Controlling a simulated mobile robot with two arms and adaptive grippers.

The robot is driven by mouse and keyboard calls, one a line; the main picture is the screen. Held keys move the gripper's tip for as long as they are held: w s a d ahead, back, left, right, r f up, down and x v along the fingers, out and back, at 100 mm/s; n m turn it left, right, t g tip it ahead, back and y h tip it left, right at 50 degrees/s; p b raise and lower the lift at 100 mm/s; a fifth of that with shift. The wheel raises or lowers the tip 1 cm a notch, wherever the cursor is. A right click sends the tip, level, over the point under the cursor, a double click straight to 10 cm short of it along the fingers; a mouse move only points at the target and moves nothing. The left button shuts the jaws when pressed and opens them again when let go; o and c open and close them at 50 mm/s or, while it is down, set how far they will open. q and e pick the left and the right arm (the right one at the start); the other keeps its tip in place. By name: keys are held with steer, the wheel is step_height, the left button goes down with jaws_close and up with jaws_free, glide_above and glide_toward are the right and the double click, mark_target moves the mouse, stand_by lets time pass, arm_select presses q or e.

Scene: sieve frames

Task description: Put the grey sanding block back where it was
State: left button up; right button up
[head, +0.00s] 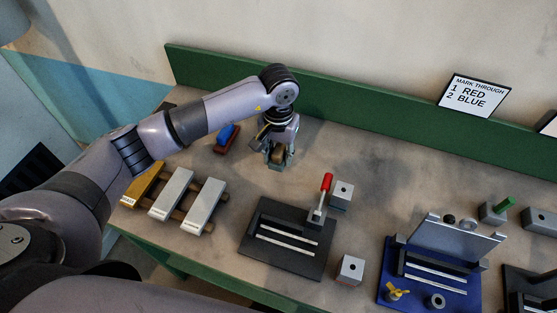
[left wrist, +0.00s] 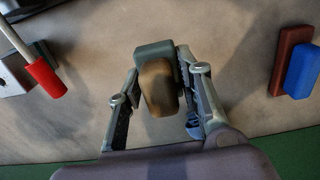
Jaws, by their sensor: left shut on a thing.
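The grey sanding block (left wrist: 153,50) has a grey-green base and a brown grip (left wrist: 159,88). It is between the fingers of my left gripper (left wrist: 158,108), which is shut on it. In the head view my left gripper (head: 279,152) points down at the back of the bench, with the block's grey base (head: 274,164) low between the fingers. I cannot tell whether the base touches the bench top. My right gripper is not in view.
A red block with a blue grip (head: 228,137) lies to the left of the gripper. A wooden rack with grey bars (head: 172,194) stands at front left. A black fixture (head: 287,240), a red-handled tool (head: 325,190), metal cubes (head: 350,268) and a blue fixture (head: 428,290) stand to the right.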

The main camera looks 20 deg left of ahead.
mark_target(279, 165)
arm_select(q)
step_height(279, 165, down, 4)
steer(key=shift+f+p, duration=0.25)
steer(key=shift+p, duration=0.35)
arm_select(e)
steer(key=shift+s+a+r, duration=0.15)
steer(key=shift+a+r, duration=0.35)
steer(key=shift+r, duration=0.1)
arm_select(q)
steer(key=shift+f+b, duration=0.2)
steer(key=shift+b, duration=0.1)
steer(key=o, duration=1)
steer(key=shift+r, duration=0.1)
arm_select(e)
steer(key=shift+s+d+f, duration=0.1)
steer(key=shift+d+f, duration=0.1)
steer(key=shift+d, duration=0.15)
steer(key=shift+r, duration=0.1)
